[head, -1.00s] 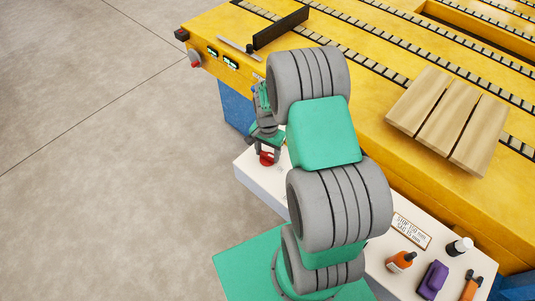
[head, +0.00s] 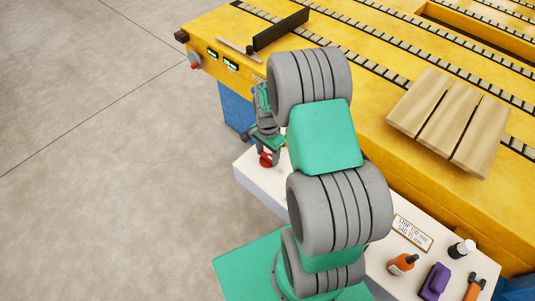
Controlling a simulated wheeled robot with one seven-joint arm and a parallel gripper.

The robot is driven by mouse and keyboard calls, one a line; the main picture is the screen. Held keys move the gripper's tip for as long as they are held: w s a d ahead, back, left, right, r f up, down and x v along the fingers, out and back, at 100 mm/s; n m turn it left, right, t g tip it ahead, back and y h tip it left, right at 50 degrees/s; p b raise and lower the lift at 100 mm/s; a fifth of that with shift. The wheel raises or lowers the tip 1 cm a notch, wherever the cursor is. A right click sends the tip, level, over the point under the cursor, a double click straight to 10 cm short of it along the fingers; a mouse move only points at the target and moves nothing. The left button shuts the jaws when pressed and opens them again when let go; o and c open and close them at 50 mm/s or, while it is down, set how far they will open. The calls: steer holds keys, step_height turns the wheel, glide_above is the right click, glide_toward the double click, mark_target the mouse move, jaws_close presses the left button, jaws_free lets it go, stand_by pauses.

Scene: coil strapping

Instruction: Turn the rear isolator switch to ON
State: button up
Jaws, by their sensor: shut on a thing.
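My gripper (head: 268,153) points down over the near left end of the white table (head: 247,170), beside the yellow machine. Its fingers are shut on a small red handle (head: 265,160), which looks like an isolator switch knob. Only part of the red handle shows below the fingers. Its ON and OFF marks cannot be read from here. My arm hides much of the table to the right of the handle, so any other switch there is out of sight.
The yellow machine (head: 350,85) with roller tracks fills the back right and bears wooden boards (head: 448,122). A sign (head: 412,233), an orange bottle (head: 402,263), a dark bottle (head: 461,248), a purple item (head: 434,281) and an orange tool (head: 473,288) lie on the table's right part. Floor at left is clear.

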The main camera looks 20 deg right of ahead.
mark_target(268, 156)
steer(key=o, duration=1.4)
step_height(268, 156, up, 8)
steer(key=shift+f, duration=0.1)
